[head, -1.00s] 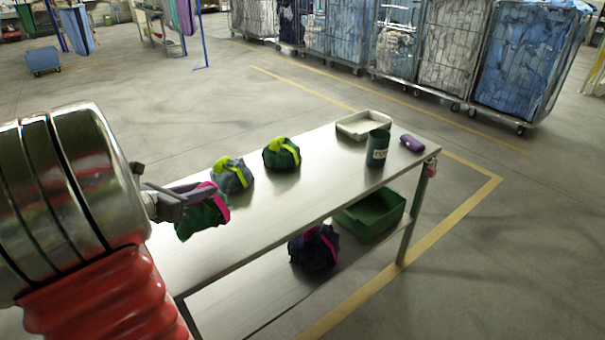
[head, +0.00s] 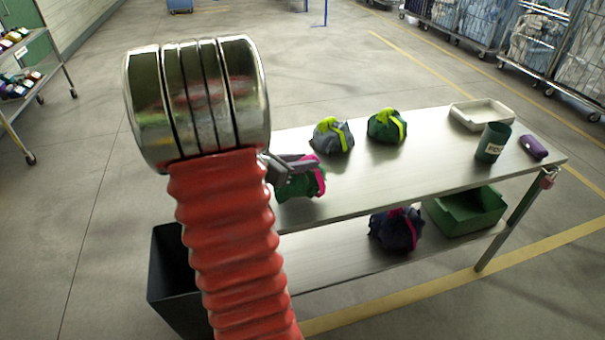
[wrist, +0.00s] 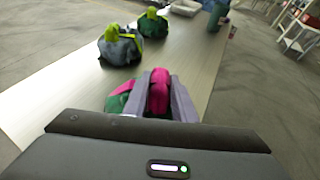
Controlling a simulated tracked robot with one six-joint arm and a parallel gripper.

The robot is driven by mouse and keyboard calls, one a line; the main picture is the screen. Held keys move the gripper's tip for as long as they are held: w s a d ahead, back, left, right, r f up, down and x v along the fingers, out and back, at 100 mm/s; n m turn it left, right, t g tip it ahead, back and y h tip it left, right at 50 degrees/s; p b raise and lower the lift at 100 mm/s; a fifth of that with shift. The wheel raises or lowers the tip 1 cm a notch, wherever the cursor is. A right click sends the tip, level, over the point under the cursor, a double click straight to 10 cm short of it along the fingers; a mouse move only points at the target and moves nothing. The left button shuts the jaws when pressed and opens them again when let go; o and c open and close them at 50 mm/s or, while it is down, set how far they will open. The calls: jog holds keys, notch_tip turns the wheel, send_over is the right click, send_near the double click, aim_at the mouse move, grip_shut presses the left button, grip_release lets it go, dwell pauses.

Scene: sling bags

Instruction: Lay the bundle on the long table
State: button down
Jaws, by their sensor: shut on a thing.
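My gripper (head: 301,163) is shut on a green bundle (head: 296,188) with a magenta strap. The bundle is at the near left part of the long table (head: 437,162), low over or touching the top; I cannot tell which. In the wrist view the magenta part of the bundle (wrist: 158,92) sits between the two fingers (wrist: 160,98), and its green body is partly hidden below. A grey bundle with a yellow-green strap (head: 333,138) and a dark green one with a yellow-green strap (head: 386,126) rest on the table beyond it.
A pale tray (head: 481,114), a green cup (head: 492,143) and a purple case (head: 533,147) stand at the table's right end. On the lower shelf are a dark bundle (head: 396,230) and a green bin (head: 465,210). A black bin (head: 172,275) stands at left. The middle top is clear.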

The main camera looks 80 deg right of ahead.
jog(key=shift+f, duration=1.85)
jog(key=shift+f, duration=0.1)
jog(key=c, duration=1.5)
grip_release()
jog(key=shift+o, duration=0.2)
jog(key=shift+w+a+r, duration=0.25)
jog(key=shift+a, duration=0.05)
jog(key=v, duration=1.1)
jog(key=shift+w, duration=0.1)
